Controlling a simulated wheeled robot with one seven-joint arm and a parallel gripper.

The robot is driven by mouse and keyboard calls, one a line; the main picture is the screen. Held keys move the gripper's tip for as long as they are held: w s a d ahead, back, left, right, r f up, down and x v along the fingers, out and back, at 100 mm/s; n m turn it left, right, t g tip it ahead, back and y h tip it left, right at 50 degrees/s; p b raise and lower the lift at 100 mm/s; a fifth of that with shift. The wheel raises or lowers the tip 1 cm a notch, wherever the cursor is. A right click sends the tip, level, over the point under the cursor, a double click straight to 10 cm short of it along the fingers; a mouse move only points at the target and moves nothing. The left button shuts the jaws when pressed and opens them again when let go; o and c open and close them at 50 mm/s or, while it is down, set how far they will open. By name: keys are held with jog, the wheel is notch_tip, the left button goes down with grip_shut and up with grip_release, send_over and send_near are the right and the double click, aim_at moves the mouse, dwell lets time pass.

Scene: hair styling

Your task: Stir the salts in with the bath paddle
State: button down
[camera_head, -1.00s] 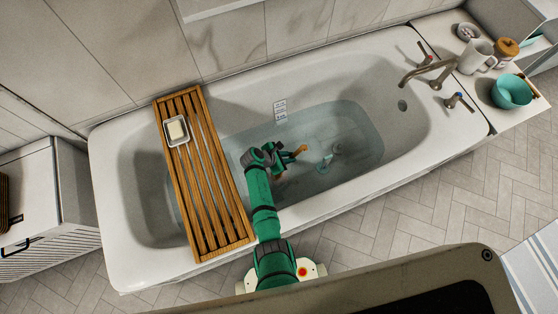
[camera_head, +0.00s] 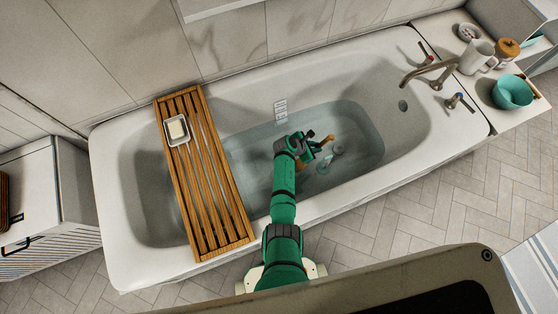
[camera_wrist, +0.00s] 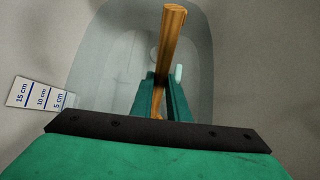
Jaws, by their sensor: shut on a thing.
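The white bathtub (camera_head: 150,215) holds clear, pale blue water (camera_head: 255,150). My gripper (camera_head: 314,148) is over the water, near the middle of the tub. It is shut on the wooden bath paddle (camera_head: 327,143), whose handle top also rises between the fingers in the wrist view (camera_wrist: 172,40). The paddle's lower part is mostly hidden by my gripper, so I cannot tell how deep it reaches. A small pale object (camera_head: 324,163) shows in the water beside my gripper. I cannot make out separate salt grains.
A slatted wooden rack (camera_head: 208,190) with a soap dish (camera_head: 176,130) spans the tub at left. The tap (camera_head: 428,72), a mug (camera_head: 475,55), a jar (camera_head: 507,52) and a teal bowl (camera_head: 512,91) are at right. A depth scale (camera_head: 281,112) marks the far wall.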

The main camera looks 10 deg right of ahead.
jog(key=shift+s+a, duration=1.2)
jog(key=shift+a, duration=5)
jog(key=d, duration=0.3)
jog(key=w+d, duration=0.1)
jog(key=d, duration=0.3)
jog(key=w+d, duration=0.1)
jog(key=d, duration=0.3)
jog(key=shift+w+d, duration=0.2)
jog(key=shift+d, duration=0.5)
jog(key=s+a, duration=0.2)
jog(key=a, duration=1)
jog(key=d, duration=0.4)
jog(key=w+d, duration=0.1)
jog(key=d, duration=0.3)
jog(key=w+d, duration=0.1)
jog(key=d, duration=0.3)
jog(key=s+a, duration=0.2)
jog(key=a, duration=1)
notch_tip(320, 180, up, 10)
jog(key=shift+a, duration=0.2)
